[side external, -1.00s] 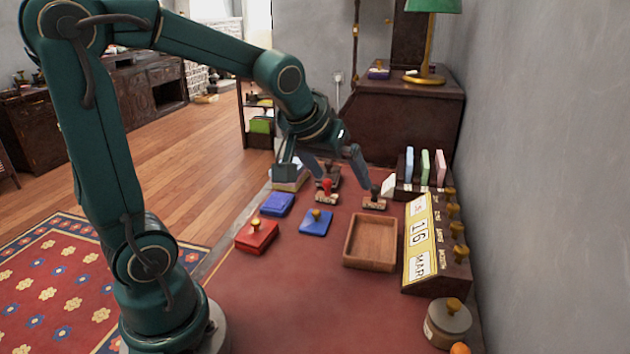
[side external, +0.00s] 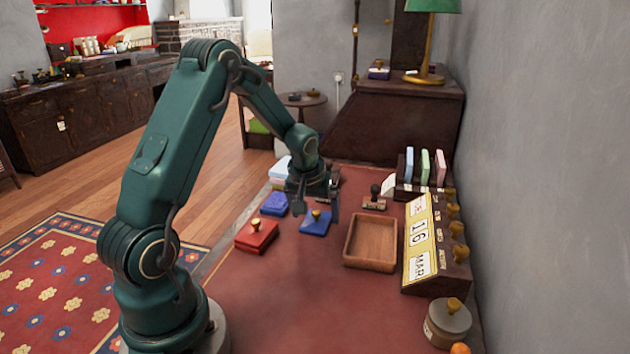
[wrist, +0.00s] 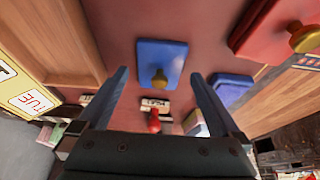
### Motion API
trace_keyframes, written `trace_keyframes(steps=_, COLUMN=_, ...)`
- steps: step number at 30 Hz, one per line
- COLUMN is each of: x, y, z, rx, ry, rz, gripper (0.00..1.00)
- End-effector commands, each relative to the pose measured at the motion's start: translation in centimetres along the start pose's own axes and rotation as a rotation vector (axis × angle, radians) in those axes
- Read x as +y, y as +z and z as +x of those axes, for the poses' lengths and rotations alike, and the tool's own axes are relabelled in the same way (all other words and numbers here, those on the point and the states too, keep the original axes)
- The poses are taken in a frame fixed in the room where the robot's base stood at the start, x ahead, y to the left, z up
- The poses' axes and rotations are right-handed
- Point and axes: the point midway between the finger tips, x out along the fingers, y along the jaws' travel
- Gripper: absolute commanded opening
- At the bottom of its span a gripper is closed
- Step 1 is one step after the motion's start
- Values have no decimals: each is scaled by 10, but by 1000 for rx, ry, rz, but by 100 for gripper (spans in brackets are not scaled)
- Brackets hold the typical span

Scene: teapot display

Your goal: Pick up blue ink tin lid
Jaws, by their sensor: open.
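The blue ink tin lid (side external: 309,227) is a flat blue square with a gold knob, lying on the red desk top left of the wooden tray. It also shows in the wrist view (wrist: 174,57), ahead of and between my fingertips. My gripper (side external: 316,208) is open, pointing down over the lid, with nothing in it. Its two fingers (wrist: 159,82) show apart in the wrist view, and I cannot tell the exact height above the lid. A blue tin without a knob (side external: 274,204) sits just behind and left of the lid.
A red tin with a gold knob (side external: 257,238) stands left of the lid. The wooden tray (side external: 370,264) is to its right, beside the calendar block (side external: 420,240). A red-handled stamp (wrist: 154,122) and a dark stamp (side external: 374,202) stand farther back.

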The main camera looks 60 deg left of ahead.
Motion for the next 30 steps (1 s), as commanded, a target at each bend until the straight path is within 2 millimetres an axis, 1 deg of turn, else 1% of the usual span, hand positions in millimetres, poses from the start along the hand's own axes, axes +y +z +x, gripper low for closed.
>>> trace_keyframes(steps=1, x=0, y=0, z=5, rx=-1, ry=0, rz=0, gripper=100)
trace_keyframes(steps=4, x=0, y=0, z=10, rx=-1, ry=0, rz=1, gripper=100)
trace_keyframes(steps=13, x=0, y=0, z=11, rx=1, ry=1, rz=1, gripper=100)
trace_keyframes(steps=14, x=0, y=0, z=11, rx=1, ry=1, rz=1, gripper=92)
trace_keyframes(steps=15, x=0, y=0, z=11, rx=1, ry=1, rz=1, gripper=77)
trace_keyframes(steps=17, x=0, y=0, z=11, rx=1, ry=1, rz=1, gripper=54)
trace_keyframes(steps=18, x=0, y=0, z=11, rx=1, ry=1, rz=1, gripper=39)
trace_keyframes(steps=19, x=0, y=0, z=11, rx=1, ry=1, rz=1, gripper=27)
trace_keyframes(steps=20, x=0, y=0, z=11, rx=1, ry=1, rz=1, gripper=20)
trace_keyframes(steps=30, x=0, y=-2, z=8, rx=3, ry=1, rz=0, gripper=20)
